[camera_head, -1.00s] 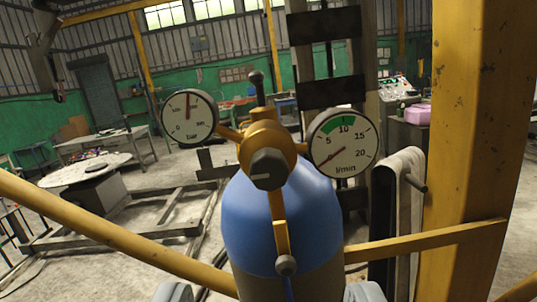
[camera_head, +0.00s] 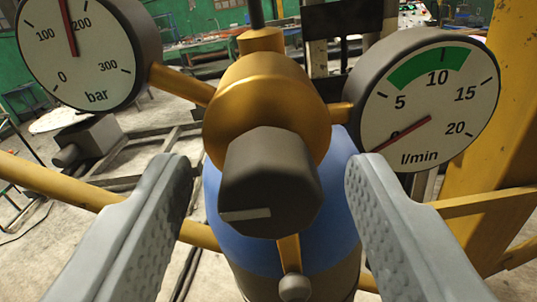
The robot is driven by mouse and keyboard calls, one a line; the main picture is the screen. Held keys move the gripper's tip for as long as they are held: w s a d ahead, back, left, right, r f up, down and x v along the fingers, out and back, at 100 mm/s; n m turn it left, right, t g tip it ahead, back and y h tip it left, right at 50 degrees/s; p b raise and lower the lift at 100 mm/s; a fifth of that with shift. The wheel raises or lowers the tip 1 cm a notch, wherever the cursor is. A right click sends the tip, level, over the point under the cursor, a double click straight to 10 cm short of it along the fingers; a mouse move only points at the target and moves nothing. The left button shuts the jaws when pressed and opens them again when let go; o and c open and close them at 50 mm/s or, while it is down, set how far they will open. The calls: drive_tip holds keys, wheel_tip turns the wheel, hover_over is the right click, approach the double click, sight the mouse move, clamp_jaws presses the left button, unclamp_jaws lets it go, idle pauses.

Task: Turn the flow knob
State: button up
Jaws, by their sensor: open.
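The flow knob (camera_head: 268,180) is a dark grey, faceted knob with a pale marker line near its lower left. It sits on the front of the brass regulator body (camera_head: 268,100), above the blue gas cylinder (camera_head: 338,215). The l/min gauge (camera_head: 428,98) at the right has a green band around 10, and its red needle points at about 0. The bar gauge (camera_head: 80,52) at the left has its needle a little below 200. My gripper (camera_head: 268,172) is open, with one grey finger on each side of the knob and visible gaps between.
A yellow post (camera_head: 505,120) stands at the right, with a yellow rail (camera_head: 485,203) crossing low. Another yellow bar (camera_head: 70,193) runs at the left. A small round-ended outlet (camera_head: 294,287) hangs below the knob.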

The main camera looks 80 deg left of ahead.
drive_tip(key=c, duration=1)
drive_tip(key=shift+o, duration=0.2)
drive_tip(key=shift+m, duration=0.4)
drive_tip(key=m, duration=0.7)
drive_tip(key=shift+w, duration=0.1)
drive_tip(key=m, duration=0.4)
drive_tip(key=shift+m, duration=0.4)
drive_tip(key=shift+m+g, duration=0.4)
drive_tip(key=shift+m, duration=1.3)
